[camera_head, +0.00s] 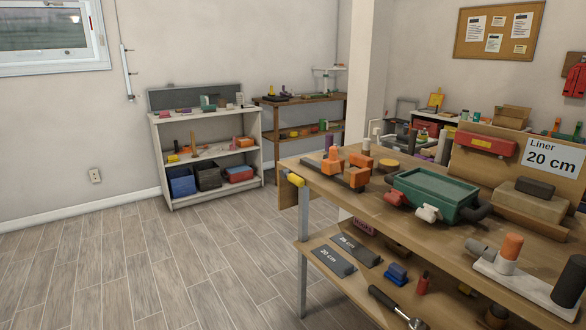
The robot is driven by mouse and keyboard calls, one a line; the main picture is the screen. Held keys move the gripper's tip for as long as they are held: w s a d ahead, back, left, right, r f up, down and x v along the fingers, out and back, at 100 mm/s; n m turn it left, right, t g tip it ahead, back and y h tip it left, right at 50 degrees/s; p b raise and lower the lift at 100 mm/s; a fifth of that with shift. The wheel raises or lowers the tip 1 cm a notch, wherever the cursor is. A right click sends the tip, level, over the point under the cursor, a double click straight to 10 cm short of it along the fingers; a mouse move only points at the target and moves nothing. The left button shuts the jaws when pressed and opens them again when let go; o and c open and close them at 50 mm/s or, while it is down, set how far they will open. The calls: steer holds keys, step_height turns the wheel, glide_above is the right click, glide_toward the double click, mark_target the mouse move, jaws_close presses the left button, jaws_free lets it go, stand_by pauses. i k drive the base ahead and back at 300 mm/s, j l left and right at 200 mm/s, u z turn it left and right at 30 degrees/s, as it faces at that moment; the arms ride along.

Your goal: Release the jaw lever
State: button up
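I cannot tell for certain which part is the jaw lever. An orange and dark clamp-like device (333,163) sits at the left end of the wooden workbench (410,220), with orange blocks (358,178) beside it. A yellow piece (296,180) is at the bench's left corner. A green tray-like device (440,192) with dark side handles stands mid-bench; a red knob (395,198) and a white knob (428,213) are at its front. At the right front, a pale plate carries an upright orange-topped cylinder (511,247) and a grey lever-like piece (481,249). My gripper is not in view.
The bench's lower shelf holds dark "20 cm" pieces (333,261) and a black-handled tool (392,305). A sign reading "Liner 20 cm" (549,158) stands behind. A white shelf (208,160) and a wooden rack (300,118) line the back wall. The floor (150,260) at left is clear.

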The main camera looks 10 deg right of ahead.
mark_target(328, 137)
steer(key=i+j+z, duration=0.45)
steer(key=i+j, duration=0.2)
steer(key=i+j+z, duration=0.1)
steer(key=i+j, duration=0.15)
steer(key=i+j+z, duration=0.1)
steer(key=i+j, duration=0.15)
steer(key=j, duration=0.2)
steer(key=i+j+z, duration=0.1)
steer(key=i+j, duration=0.15)
steer(key=j, duration=0.15)
steer(key=i+j+z, duration=0.1)
steer(key=j, duration=0.25)
steer(key=i+j+z, duration=0.1)
steer(key=i+j, duration=0.25)
steer(key=i+j+z, duration=0.1)
steer(key=j, duration=0.4)
steer(key=i+j+z, duration=0.1)
steer(key=i+j, duration=0.15)
steer(key=j, duration=0.2)
